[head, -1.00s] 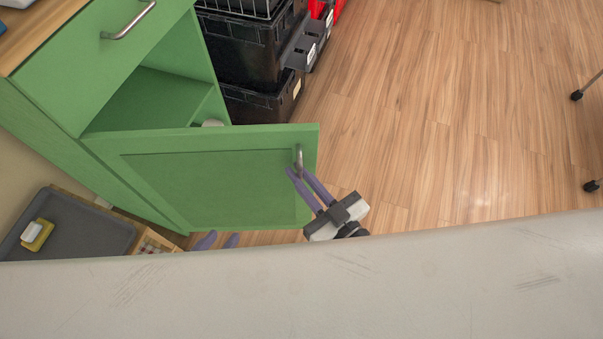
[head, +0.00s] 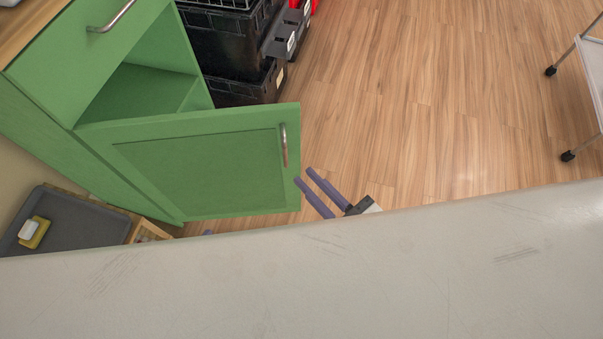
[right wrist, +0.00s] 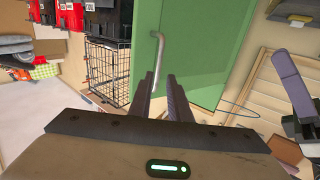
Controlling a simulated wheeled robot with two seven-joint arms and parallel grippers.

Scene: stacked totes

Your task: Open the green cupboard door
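The green cupboard door (head: 205,165) stands swung wide from the green cupboard (head: 45,125), and the inside shows. Its silver bar handle (head: 284,145) is near the door's free edge. My right gripper (head: 303,175) is open and empty, just past that edge, below and to the right of the handle and apart from it. In the right wrist view the door (right wrist: 200,45) and handle (right wrist: 157,58) show beyond the two parted fingers (right wrist: 159,77). Only a small purple tip of my left gripper (head: 208,232) shows below the door; the rest is hidden.
A pale grey surface (head: 300,280) fills the bottom of the head view. Black totes (head: 235,50) stand beside the cupboard. A grey tray (head: 65,230) is at lower left. A white cart (head: 592,75) stands at the right edge. The wood floor (head: 420,110) between is clear.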

